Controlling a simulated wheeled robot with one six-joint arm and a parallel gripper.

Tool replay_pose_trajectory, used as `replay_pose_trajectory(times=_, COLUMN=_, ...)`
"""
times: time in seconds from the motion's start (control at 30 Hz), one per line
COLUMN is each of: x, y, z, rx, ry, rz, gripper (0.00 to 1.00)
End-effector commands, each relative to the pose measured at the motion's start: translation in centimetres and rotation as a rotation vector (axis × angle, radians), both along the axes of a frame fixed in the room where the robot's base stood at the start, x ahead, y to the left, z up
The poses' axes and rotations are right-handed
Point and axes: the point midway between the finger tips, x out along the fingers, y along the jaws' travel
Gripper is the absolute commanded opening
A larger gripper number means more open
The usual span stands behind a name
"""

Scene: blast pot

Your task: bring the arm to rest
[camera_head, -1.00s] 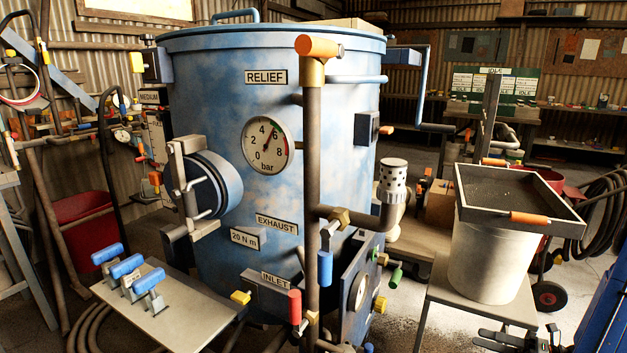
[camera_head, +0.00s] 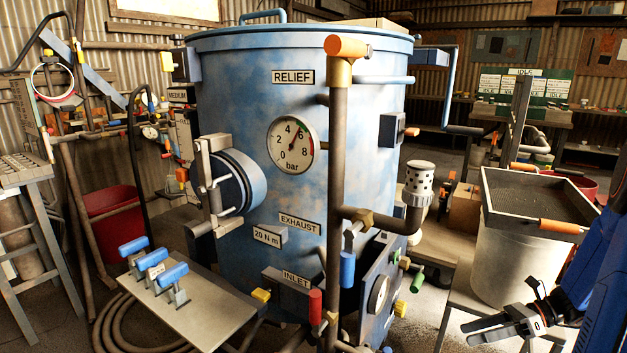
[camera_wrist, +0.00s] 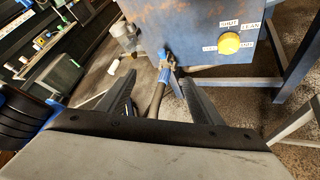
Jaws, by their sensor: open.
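My gripper (camera_head: 468,332) is at the lower right of the head view, at the end of my blue arm, with its dark fingers pointing left. In the wrist view my gripper (camera_wrist: 157,82) has its two dark fingers spread apart. No object is held between them. Beyond the fingertips a blue handle (camera_wrist: 165,68) and a dark hose show below a blue box (camera_wrist: 215,35) with a yellow knob (camera_wrist: 229,43). The blue blast pot (camera_head: 245,110) stands upright to the left of my gripper in the head view.
A sieve tray (camera_head: 535,200) sits on a pale bucket (camera_head: 505,260) behind my gripper. The pot's pipe (camera_head: 340,200) and exhaust silencer (camera_head: 418,180) stick out on its near side.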

Motion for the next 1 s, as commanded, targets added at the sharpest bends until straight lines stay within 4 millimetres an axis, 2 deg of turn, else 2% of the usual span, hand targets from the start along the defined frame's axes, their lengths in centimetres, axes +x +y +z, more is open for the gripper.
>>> replay_pose_trajectory(times=0.1, x=-1.0, y=2.5, z=1.8, rx=-0.098, ry=-0.084, rz=0.116, gripper=0.6)
replay_pose_trajectory(times=0.4, x=-4.2, y=7.4, z=5.1, rx=-0.321, ry=-0.302, rz=0.412, gripper=0.6)
replay_pose_trajectory(times=0.73, x=-8.2, y=11.1, z=8.1, rx=-0.544, ry=-0.557, rz=0.747, gripper=0.6)
replay_pose_trajectory(times=1.0, x=-11.4, y=13.1, z=10.2, rx=-0.715, ry=-0.772, rz=1.027, gripper=0.6)
